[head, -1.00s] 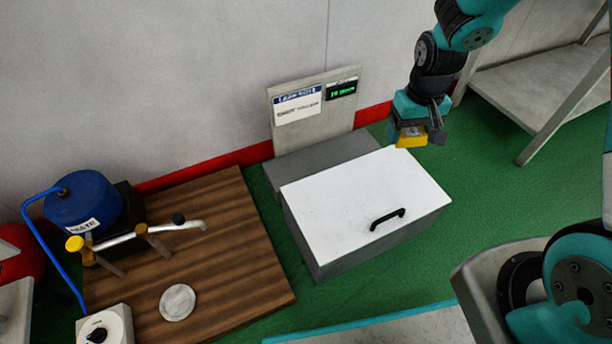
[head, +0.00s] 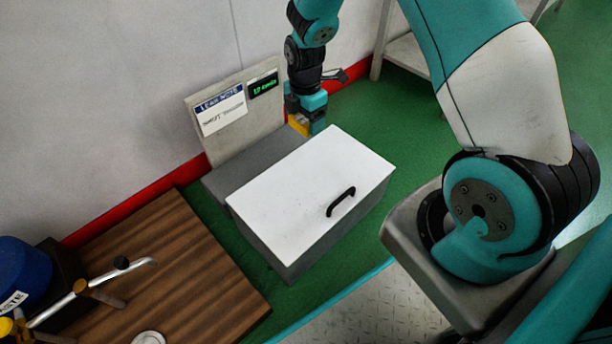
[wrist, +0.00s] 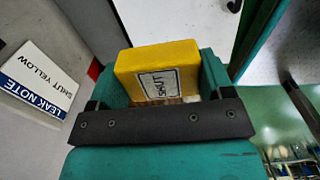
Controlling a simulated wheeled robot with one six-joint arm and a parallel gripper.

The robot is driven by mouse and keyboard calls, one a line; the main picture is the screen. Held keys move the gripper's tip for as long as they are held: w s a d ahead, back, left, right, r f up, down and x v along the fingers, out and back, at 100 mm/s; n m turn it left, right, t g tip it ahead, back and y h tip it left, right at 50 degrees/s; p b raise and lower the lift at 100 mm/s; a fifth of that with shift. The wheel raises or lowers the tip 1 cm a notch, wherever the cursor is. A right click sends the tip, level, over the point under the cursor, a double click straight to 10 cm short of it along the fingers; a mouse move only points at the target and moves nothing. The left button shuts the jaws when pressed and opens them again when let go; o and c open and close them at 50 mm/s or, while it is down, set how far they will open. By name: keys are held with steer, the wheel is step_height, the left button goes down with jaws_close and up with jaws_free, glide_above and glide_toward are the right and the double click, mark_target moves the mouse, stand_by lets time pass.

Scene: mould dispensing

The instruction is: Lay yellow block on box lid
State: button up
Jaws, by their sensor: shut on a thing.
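The yellow block (head: 297,124) is between the fingers of my gripper (head: 306,120), which is shut on it. In the wrist view the block (wrist: 160,66) shows a "SHUT" label on its face, with a finger on each side. The white box lid (head: 300,180) is flat and closed, with a black handle (head: 341,202) near its front right side. My gripper is at the lid's far edge, near its back right corner. The height of the block above the lid is hard to judge. Part of the block is hidden by the gripper.
A grey ledge (head: 235,178) and an upright panel (head: 203,135) with a leak note (head: 221,110) and green display stand behind the box. The note reads "SHUT YELLOW" in the wrist view. A wooden board (head: 160,255) with a pipe lies left. The lid is bare apart from its handle.

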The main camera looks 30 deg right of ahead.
mark_target(306, 175)
step_height(306, 175, down, 20)
steer(key=b, duration=0.9)
steer(key=shift+d+b, duration=0.1)
steer(key=shift+b, duration=0.3)
steer(key=shift+f, duration=0.1)
steer(key=shift+f, duration=0.15)
steer(key=o, duration=0.9)
